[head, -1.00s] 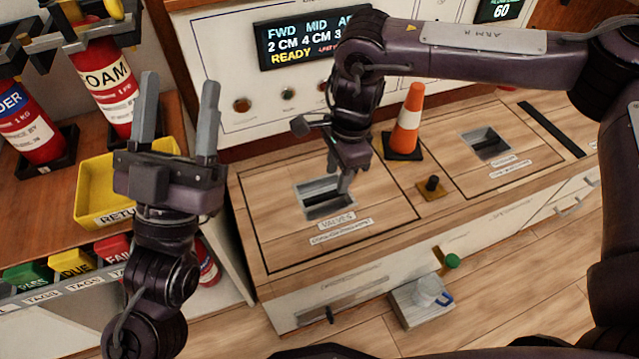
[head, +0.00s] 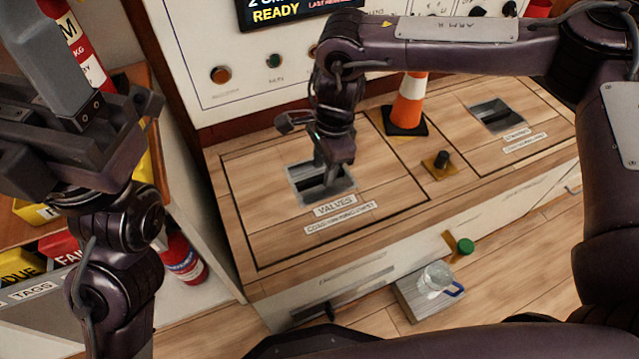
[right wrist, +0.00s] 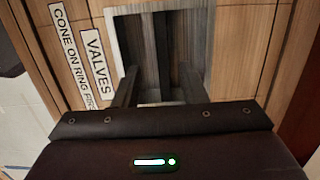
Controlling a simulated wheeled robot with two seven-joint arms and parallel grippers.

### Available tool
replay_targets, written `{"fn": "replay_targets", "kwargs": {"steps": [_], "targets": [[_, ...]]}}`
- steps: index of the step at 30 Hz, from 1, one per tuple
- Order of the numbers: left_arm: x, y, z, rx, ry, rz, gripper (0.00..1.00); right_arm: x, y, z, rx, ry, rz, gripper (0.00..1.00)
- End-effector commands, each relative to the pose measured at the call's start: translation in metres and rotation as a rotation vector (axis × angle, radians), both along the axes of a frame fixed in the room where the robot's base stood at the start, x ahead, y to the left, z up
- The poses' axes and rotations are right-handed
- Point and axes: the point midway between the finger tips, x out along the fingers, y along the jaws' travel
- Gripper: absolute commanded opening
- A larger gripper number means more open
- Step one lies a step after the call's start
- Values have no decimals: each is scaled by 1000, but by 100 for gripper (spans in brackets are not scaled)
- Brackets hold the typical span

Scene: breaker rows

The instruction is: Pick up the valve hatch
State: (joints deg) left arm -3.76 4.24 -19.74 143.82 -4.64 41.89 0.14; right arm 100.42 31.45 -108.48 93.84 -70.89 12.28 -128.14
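The valve hatch (head: 270,225) is a wooden panel outlined in dark, labelled "VALVES", lying flat and closed in the bench top. It has a recessed metal pull (head: 297,186) with a dark bar inside. My right gripper (head: 328,178) points down into this recess. In the right wrist view the two fingers of my right gripper (right wrist: 158,88) stand apart on either side of the dark bar (right wrist: 163,50); a gap shows, and I cannot tell any contact. My left gripper (head: 75,70) is raised at the left, empty as far as it shows, with its second finger not clear.
An orange cone (head: 409,103) stands behind the hatch's right edge. A small black knob on a yellow plate (head: 440,163) sits right of the hatch. A second hatch pull (head: 496,115) lies farther right. A clear mug (head: 436,280) stands on a low block in front.

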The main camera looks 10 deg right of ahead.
Motion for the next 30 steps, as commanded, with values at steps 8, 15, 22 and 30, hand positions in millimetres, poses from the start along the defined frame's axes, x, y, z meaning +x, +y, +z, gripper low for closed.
{"fn": "replay_targets", "kwargs": {"steps": [8, 15, 22, 30], "targets": [[-10, -5, 7, 8, -65, -2, 56, 3, 8, -38, -1, 2, -1, 38], [-11, -6, 11, 9, -73, -2, 56, 3, 9, -41, -1, 1, -1, 38], [-11, -6, 11, 9, -72, -1, 56, 3, 9, -40, -1, 2, -1, 19], [-12, -6, 11, 9, -73, -3, 56, 3, 9, -40, -1, 2, 0, 0]]}}
